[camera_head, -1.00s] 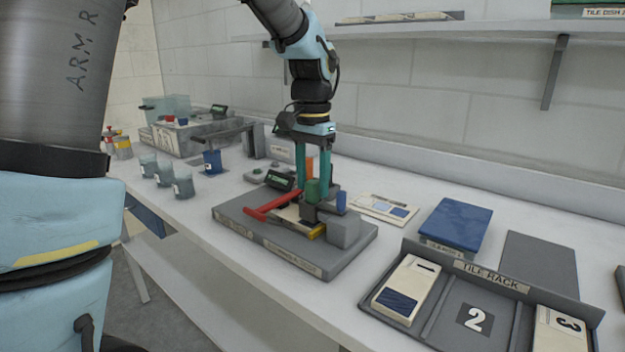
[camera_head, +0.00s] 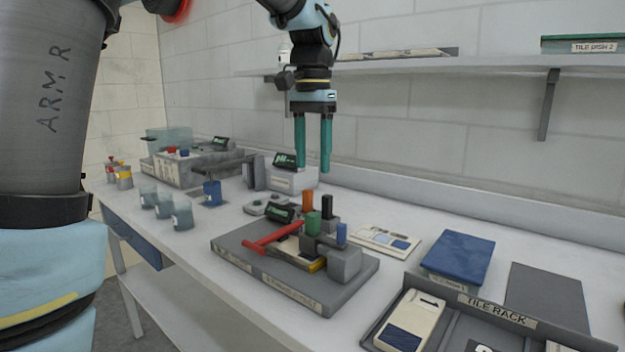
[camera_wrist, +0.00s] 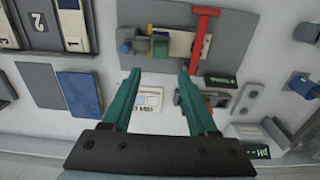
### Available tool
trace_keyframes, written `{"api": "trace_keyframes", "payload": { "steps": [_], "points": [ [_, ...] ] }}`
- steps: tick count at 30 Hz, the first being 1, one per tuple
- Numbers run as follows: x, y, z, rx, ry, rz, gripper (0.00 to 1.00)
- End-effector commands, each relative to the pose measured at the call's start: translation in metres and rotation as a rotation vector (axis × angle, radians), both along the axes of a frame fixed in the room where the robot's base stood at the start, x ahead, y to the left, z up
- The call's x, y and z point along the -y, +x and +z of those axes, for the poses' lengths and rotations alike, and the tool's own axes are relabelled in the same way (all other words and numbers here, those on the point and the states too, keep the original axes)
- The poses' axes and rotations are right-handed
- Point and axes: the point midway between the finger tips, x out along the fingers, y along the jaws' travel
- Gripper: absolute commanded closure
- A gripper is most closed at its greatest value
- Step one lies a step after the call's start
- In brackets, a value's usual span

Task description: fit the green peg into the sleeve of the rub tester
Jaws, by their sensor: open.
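The red handle (camera_head: 272,238) lies to the left. Blue-grey cups (camera_head: 183,215) stand at the left.

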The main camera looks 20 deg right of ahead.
Motion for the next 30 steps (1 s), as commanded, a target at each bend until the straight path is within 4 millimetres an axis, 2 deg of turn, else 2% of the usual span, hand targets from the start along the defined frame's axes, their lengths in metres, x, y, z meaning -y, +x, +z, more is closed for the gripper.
{"api": "trace_keyframes", "payload": {
  "steps": [7,11,14,17,18,21,24,27,30],
  "points": [
    [-0.001,0.000,0.008,0.000,0.000,0.001,0.41],
    [-0.018,0.009,-0.008,0.003,-0.001,0.056,0.41],
    [-0.058,0.023,-0.041,0.014,-0.008,0.178,0.41],
    [-0.118,0.033,-0.088,0.032,-0.023,0.355,0.41],
    [-0.144,0.033,-0.106,0.042,-0.031,0.432,0.41],
    [-0.205,0.021,-0.148,0.063,-0.047,0.615,0.41],
    [-0.252,-0.001,-0.181,0.084,-0.062,0.772,0.41],
    [-0.282,-0.022,-0.201,0.103,-0.074,0.883,0.41],
    [-0.298,-0.035,-0.212,0.113,-0.079,0.945,0.41]
  ]
}}
